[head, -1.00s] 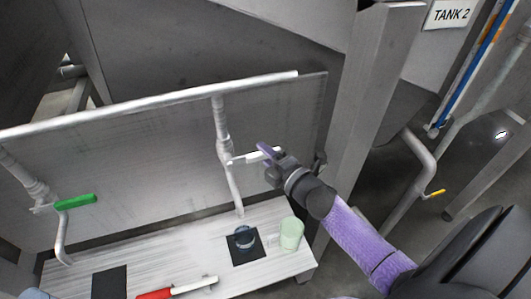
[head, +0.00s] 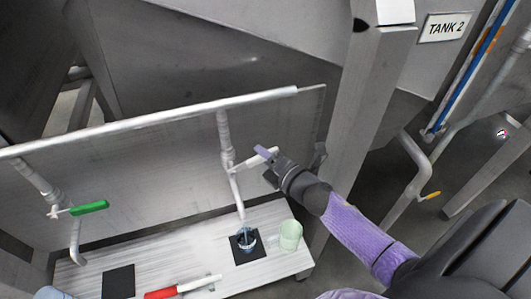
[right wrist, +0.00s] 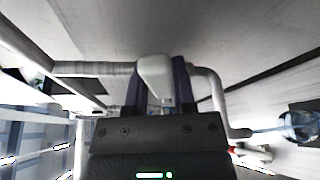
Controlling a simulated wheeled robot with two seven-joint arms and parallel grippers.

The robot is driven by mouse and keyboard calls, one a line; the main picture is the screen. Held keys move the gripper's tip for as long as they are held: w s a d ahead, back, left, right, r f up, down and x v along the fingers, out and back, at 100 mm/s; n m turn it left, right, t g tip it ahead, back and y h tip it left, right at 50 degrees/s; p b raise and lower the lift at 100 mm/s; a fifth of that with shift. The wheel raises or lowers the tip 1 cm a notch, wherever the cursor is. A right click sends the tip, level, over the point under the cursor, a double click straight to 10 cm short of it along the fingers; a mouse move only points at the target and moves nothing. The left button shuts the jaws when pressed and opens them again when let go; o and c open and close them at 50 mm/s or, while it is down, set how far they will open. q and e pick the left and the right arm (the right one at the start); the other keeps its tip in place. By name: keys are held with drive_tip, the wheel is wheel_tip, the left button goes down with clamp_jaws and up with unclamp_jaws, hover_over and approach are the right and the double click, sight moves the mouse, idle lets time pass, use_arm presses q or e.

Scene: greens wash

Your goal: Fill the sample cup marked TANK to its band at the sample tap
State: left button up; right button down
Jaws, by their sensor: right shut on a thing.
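My right gripper (head: 266,163) is shut on the white lever (head: 251,161) of the right-hand tap (head: 226,140). In the right wrist view the lever (right wrist: 155,78) sits between the two fingers. A clear cup (head: 246,243) stands on a black pad (head: 237,257) below this tap's spout. A thin bluish stream runs from the spout into the cup; it also shows in the right wrist view, with the cup (right wrist: 300,127) at the right edge. The cup's marking, band and water level are too small to read. My left gripper is not in view.
A pale green cup (head: 291,234) stands just right of the pad. A tap with a green lever (head: 90,208) is at the left, above an empty black pad (head: 118,282). A red-and-white tool (head: 180,288) lies at the shelf's front. A TANK 2 sign (head: 445,27) hangs behind.

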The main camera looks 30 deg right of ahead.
drive_tip(key=shift+c, duration=2.2)
unclamp_jaws()
drive_tip(key=s+d+r, duration=0.1)
drive_tip(key=s, duration=0.8)
drive_tip(key=shift+s+d+b, duration=0.15)
drive_tip(key=shift+s+b, duration=0.2)
drive_tip(key=shift+s, duration=0.05)
drive_tip(key=shift+r, duration=0.1)
